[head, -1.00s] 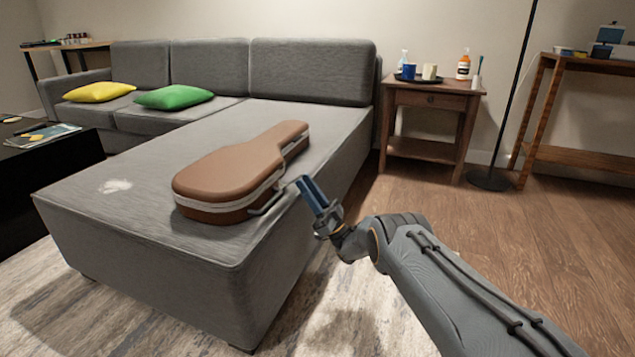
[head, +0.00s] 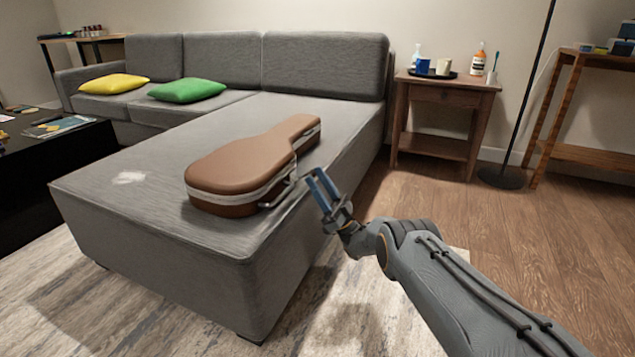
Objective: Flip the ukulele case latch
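The brown ukulele case (head: 240,172) lies closed on the grey sofa's chaise, its narrow end pointing to the back right. A pale band runs around its side, and a metal handle (head: 284,192) sticks out on the side facing my arm. The latch is too small to make out. My gripper (head: 318,183), with blue fingers, is just right of the handle, near the chaise edge. Its two fingers show a gap between them and hold nothing. It looks apart from the case, though the exact distance is hard to tell.
The grey chaise (head: 150,212) has free room left of the case, with a white patch on it. Yellow (head: 114,84) and green (head: 187,91) cushions lie farther back. A wooden side table (head: 444,97) with cups and bottles, and a lamp pole, stand at right. Floor between is clear.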

